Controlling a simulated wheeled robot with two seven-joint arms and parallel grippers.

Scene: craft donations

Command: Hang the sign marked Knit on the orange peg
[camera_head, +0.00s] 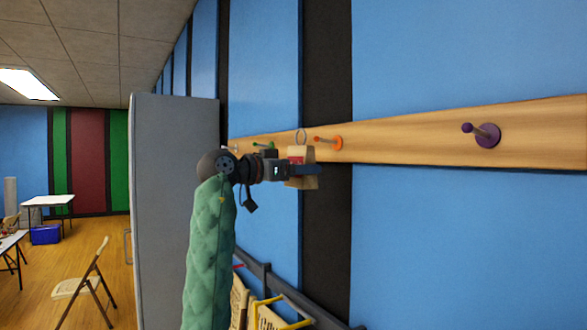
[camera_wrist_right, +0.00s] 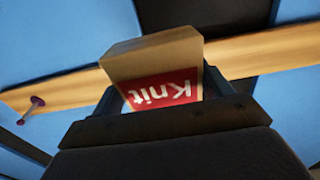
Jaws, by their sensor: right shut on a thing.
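The sign marked Knit (camera_wrist_right: 152,58) is a tan block with a red panel, and its white word reads upside down in the right wrist view. My right gripper (camera_head: 306,170) is shut on the sign, which also shows in the head view (camera_head: 300,153). A thin metal ring (camera_head: 300,136) stands up from the top of the sign. The orange peg (camera_head: 328,142) sticks out of the wooden rail, just right of the ring in the head view. Whether the ring touches the peg, and their depth gap, I cannot tell. My left gripper is out of view.
The wooden rail (camera_head: 400,136) runs along the blue and black wall. A grey cabinet (camera_head: 172,200) stands at left. Baskets (camera_head: 268,315) are below the rail.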

